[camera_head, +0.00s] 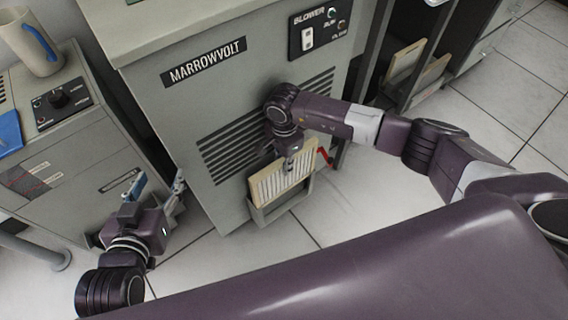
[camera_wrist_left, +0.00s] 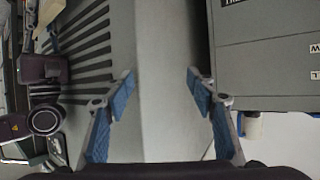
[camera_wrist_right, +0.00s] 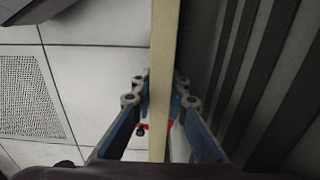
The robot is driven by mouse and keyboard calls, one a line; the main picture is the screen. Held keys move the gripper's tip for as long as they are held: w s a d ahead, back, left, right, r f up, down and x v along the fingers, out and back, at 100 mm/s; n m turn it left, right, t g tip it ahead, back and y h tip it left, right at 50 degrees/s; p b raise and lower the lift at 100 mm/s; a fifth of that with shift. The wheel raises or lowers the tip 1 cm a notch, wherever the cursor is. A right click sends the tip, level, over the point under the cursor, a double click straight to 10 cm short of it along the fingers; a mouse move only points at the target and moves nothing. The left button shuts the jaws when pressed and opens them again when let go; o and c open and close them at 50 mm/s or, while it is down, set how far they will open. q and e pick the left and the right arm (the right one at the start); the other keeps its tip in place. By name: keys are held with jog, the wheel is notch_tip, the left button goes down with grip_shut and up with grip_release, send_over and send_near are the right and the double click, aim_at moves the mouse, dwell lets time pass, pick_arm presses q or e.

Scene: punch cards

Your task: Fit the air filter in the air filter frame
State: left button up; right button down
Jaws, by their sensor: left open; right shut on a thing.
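The air filter (camera_head: 268,188), a pleated cream panel with a tan border, is upright against the front of the grey MARROWVOLT cabinet. My right gripper (camera_head: 291,166) is shut on its upper part; in the right wrist view the filter (camera_wrist_right: 162,50) shows edge-on between the fingers. The grey air filter frame (camera_head: 284,207) is low on the cabinet; its lower part shows just under the filter. I cannot tell how deep the filter sits in it. My left gripper (camera_head: 160,188) is open and empty, left of the cabinet; its parted fingers show in the left wrist view (camera_wrist_left: 158,88).
Louvre slots (camera_head: 235,142) are behind the filter. A red part (camera_head: 325,156) is right of it, also in the right wrist view (camera_wrist_right: 142,127). Other tan-edged panels (camera_head: 404,66) stand in a rack at upper right. A mug (camera_head: 30,42) stands at upper left. Floor right is clear.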

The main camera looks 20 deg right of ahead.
pick_arm(q)
jog(key=shift+w+d+r+t, duration=0.15)
jog(key=shift+w+r+t, duration=0.15)
jog(key=shift+r, duration=0.25)
jog(key=shift+w+d+r+t, duration=0.2)
jog(key=shift+w+r, duration=0.15)
jog(key=shift+r, duration=0.2)
jog(key=shift+r+b, duration=0.2)
jog(key=shift+b, duration=0.1)
jog(key=shift+w+d+r+t+h, duration=0.2)
jog(key=shift+r+t+h, duration=0.1)
jog(key=shift+t, duration=0.1)
jog(key=shift+w+d+r+t+b, duration=0.15)
jog(key=shift+d+r+t+b, duration=0.2)
jog(key=shift+r+t, duration=0.1)
jog(key=shift+w+d+r+t, duration=0.15)
jog(key=shift+r+t, duration=0.2)
jog(key=shift+r, duration=0.25)
notch_tip(320, 180, up, 7)
jog(key=t+h+b, duration=0.1)
jog(key=t, duration=0.1)
jog(key=shift+w+d+t, duration=0.25)
jog(key=shift+w+t, duration=0.05)
jog(key=shift+t, duration=0.1)
